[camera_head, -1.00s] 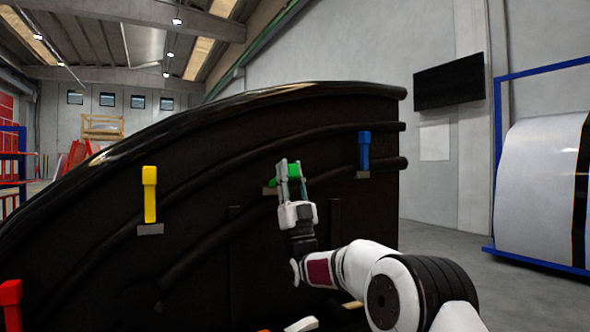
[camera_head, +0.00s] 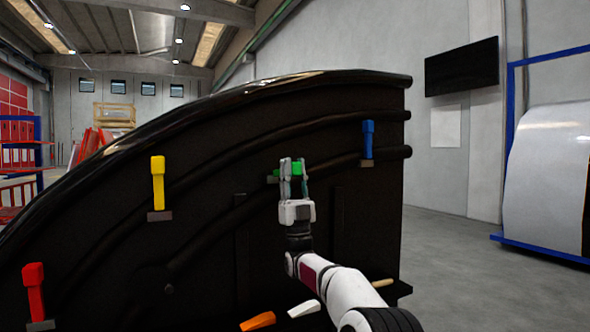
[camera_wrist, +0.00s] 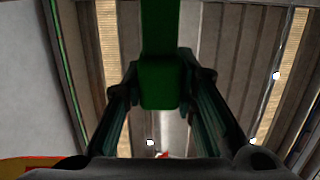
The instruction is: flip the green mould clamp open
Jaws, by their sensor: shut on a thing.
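The green mould clamp (camera_head: 297,168) is on the upper part of the dark curved mould (camera_head: 220,190), between the yellow and blue clamps. My gripper (camera_head: 292,170) is at the clamp, with its fingers on either side of the green handle. In the wrist view the green handle (camera_wrist: 160,85) comes down from the top between the two fingertips (camera_wrist: 158,80), and they are shut on it. The clamp's base is mostly hidden behind the fingers in the head view.
A yellow clamp (camera_head: 158,185), a blue clamp (camera_head: 367,140) and a red clamp (camera_head: 34,290) stand upright on the mould. An orange object (camera_head: 258,321) and a white one (camera_head: 304,308) lie low in front. Open floor (camera_head: 460,260) is at the right.

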